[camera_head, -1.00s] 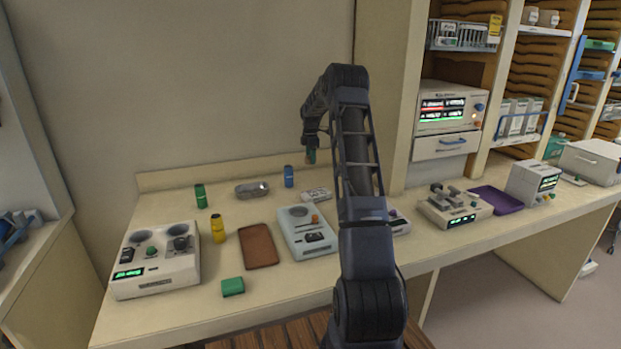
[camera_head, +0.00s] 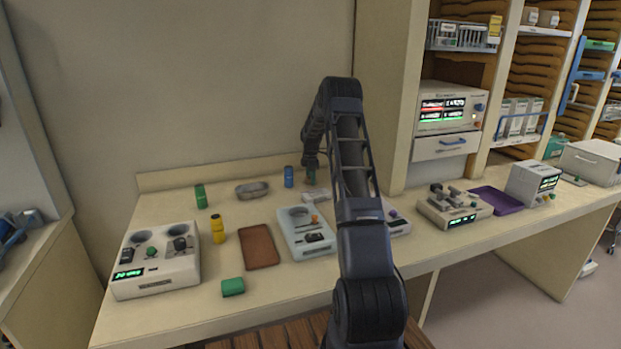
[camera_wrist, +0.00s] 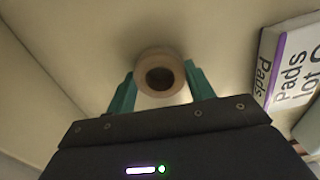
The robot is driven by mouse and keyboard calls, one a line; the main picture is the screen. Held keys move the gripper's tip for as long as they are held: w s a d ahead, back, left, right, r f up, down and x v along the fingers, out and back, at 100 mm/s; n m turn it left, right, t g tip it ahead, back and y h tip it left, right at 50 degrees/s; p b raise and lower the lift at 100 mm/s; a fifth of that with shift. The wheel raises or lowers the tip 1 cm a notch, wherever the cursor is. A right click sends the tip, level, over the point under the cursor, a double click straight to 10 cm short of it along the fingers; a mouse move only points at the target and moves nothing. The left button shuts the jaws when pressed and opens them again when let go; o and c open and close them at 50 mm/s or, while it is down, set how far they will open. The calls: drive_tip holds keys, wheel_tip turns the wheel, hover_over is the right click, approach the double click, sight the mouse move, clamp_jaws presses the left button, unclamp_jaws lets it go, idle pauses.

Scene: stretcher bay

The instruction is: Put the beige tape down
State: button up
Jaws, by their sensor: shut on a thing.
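The beige tape (camera_wrist: 160,57) is a round roll with a dark hole in its middle. In the wrist view it sits between the two teal fingers of my gripper (camera_wrist: 160,88), which is shut on it. A shadow lies on the pale surface just behind the roll; I cannot tell whether the roll touches it. In the head view my gripper (camera_head: 311,178) is low over the back of the counter (camera_head: 190,318), right of a blue bottle (camera_head: 288,177). The tape cannot be made out there.
A white box lettered "Pads" (camera_wrist: 290,65) lies right of the tape in the wrist view. A metal dish (camera_head: 252,190), green bottle (camera_head: 201,196), yellow bottle (camera_head: 218,229), brown tray (camera_head: 258,246) and pale device (camera_head: 292,241) stand left of my arm.

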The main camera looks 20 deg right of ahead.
drive_tip(key=shift+f, duration=0.1)
drive_tip(key=o, duration=1)
drive_tip(key=shift+c, duration=0.2)
